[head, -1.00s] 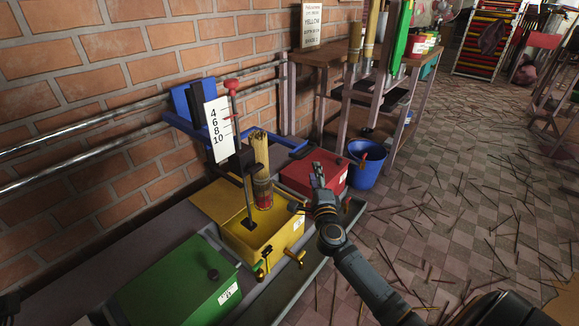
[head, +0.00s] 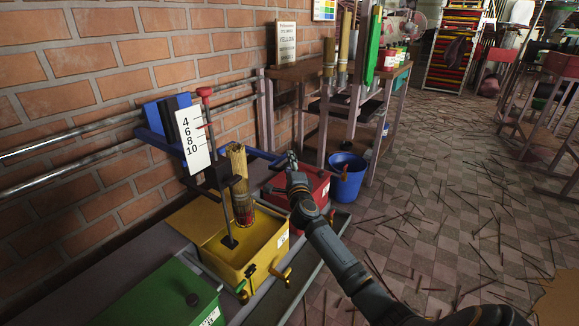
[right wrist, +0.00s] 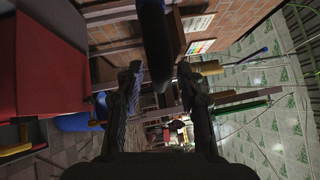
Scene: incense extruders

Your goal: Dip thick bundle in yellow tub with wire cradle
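The yellow tub (head: 265,263) stands in the row at the wall. A thick tan bundle (head: 238,172) stands nearly upright in it, its lower part reddish and its foot hidden inside. Beside the bundle, a dark upright rod with a red knob (head: 204,92) reaches down into the tub, with a dark bracket (head: 222,184) by the bundle. I cannot make out the wire cradle clearly. My right gripper (head: 289,160) is right of the bundle, above the red tub, apart from the bundle. My left gripper is out of view.
A red tub (head: 312,190) is behind the yellow one, a closed green tub (head: 165,295) in front. A blue bucket (head: 347,182) and a shelf table (head: 290,72) stand farther back. Sticks litter the floor.

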